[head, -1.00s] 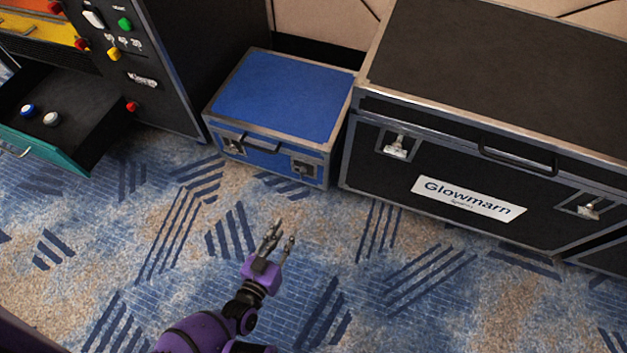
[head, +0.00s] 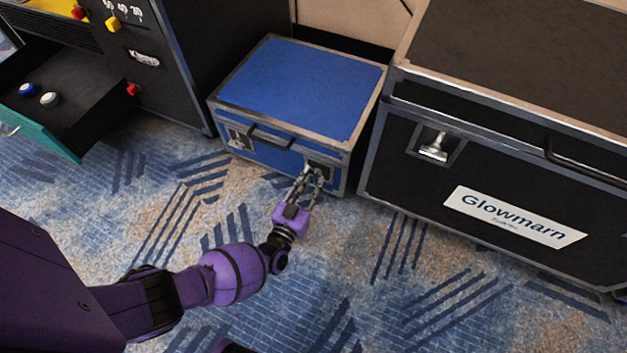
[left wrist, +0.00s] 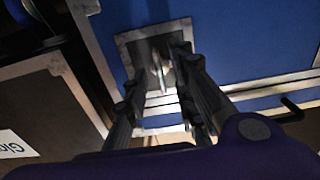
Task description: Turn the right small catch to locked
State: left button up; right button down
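The small blue case (head: 300,90) stands on the carpet with two small catches on its front. The right small catch (head: 322,163) is a metal plate near the right front corner, partly hidden behind my fingers. My left gripper (head: 311,176) is at this catch with its fingers apart. In the left wrist view, the catch's recessed plate (left wrist: 128,42) shows with an upright metal tab (left wrist: 157,68) between the two open fingers (left wrist: 158,78). I cannot tell whether either finger touches the tab. The left small catch (head: 240,139) is clear. My right gripper is not in view.
A black handle (head: 270,138) sits between the two catches. A large black Glowmarn case (head: 400,185) stands close on the right, with its own catch (head: 433,148). On the left is a black cabinet with an open drawer (head: 75,135). The carpet in front is free.

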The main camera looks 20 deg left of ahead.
pick_arm(q)
jog(key=shift+w, duration=0.55)
jog(key=shift+c, duration=0.3)
grip_shut()
jog(key=shift+a, duration=0.1)
